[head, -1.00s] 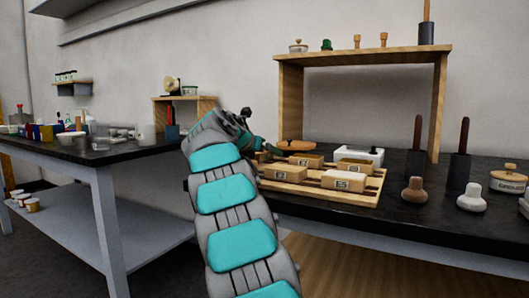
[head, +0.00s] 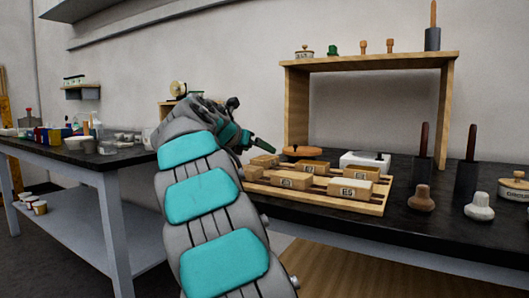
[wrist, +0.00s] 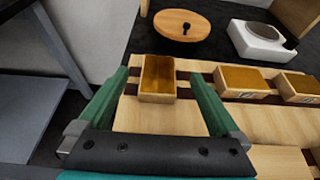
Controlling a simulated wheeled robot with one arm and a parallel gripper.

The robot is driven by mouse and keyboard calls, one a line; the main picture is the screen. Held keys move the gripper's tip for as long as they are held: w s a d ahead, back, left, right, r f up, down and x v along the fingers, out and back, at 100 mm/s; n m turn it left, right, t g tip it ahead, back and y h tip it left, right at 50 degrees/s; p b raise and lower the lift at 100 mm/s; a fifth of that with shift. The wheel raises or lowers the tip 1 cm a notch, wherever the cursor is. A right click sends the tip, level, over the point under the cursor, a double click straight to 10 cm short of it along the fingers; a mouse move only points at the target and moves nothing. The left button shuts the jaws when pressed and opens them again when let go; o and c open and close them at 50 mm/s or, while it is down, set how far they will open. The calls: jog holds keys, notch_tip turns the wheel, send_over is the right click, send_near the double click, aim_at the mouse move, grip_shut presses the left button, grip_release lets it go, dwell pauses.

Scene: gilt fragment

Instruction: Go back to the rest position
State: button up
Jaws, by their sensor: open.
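My gripper (head: 262,143) is open and empty above the left end of a slatted wooden rack (head: 372,207). In the wrist view its two green fingers (wrist: 160,78) are spread wide, with a gold-topped wooden block (wrist: 158,80) seen between and beyond them. That block sits on the rack, apart from the fingers. Further gold-topped blocks (wrist: 242,82) sit in a row to its right. In the head view, labelled blocks (head: 290,180) (head: 350,188) stand on the near part of the rack.
A wooden shelf (head: 372,61) stands at the back. Dark upright handles (head: 468,165) and knobs (head: 421,199) stand right. Another cluttered table (head: 70,155) is at left.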

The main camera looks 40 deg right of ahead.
jog(key=shift+v, duration=1.15)
